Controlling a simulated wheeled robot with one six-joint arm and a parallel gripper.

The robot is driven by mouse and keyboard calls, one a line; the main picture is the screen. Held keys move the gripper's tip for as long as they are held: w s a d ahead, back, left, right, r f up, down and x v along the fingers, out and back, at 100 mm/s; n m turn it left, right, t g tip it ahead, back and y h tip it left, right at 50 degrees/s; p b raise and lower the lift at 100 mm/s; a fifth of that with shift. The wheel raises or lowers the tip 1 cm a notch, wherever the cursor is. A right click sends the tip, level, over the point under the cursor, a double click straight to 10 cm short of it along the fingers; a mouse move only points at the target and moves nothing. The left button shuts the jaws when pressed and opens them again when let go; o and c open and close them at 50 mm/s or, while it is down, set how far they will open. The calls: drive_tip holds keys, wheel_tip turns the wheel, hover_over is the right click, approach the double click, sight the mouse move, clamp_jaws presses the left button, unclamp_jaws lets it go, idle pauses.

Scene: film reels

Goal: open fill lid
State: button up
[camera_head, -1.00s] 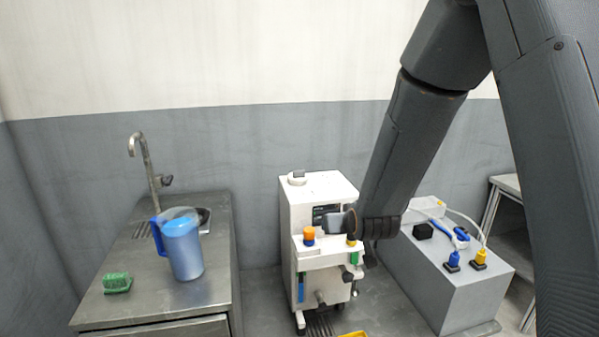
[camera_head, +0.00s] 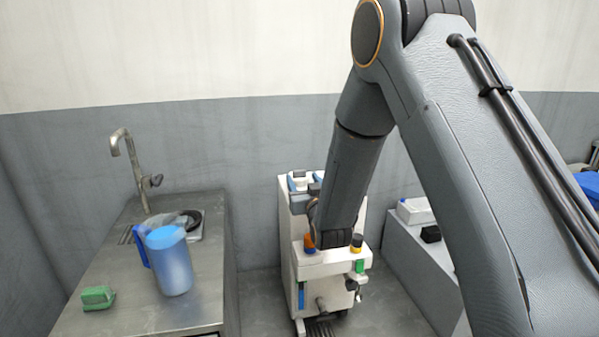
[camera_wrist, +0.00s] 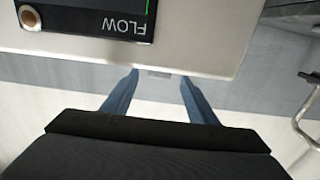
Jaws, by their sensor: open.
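The white machine (camera_head: 284,232) stands on the floor in the middle of the head view. The fill lid, a small pale cap (camera_head: 300,176) on its top, is partly hidden by my gripper (camera_head: 303,182). My gripper is open, with its blue fingers over the machine's top. In the wrist view, my gripper (camera_wrist: 159,76) has its two fingers apart at the machine's edge. A small grey patch (camera_wrist: 158,74) shows between the fingertips; I cannot tell whether it is the lid's tab. Contact with the lid cannot be made out.
The machine's front ledge bears an orange cap (camera_head: 309,243) and a yellow-and-black cap (camera_head: 357,243). At left, a steel counter (camera_head: 120,290) holds a blue jug (camera_head: 170,265), a green sponge (camera_head: 98,297) and a tap (camera_head: 130,165). A grey cabinet (camera_head: 415,265) stands at right.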

sight(301, 173)
drive_tip(key=x, duration=0.5)
drive_tip(key=shift+w+p, duration=0.35)
drive_tip(key=shift+p, duration=0.05)
drive_tip(key=shift+c, duration=0.4)
clamp_jaws()
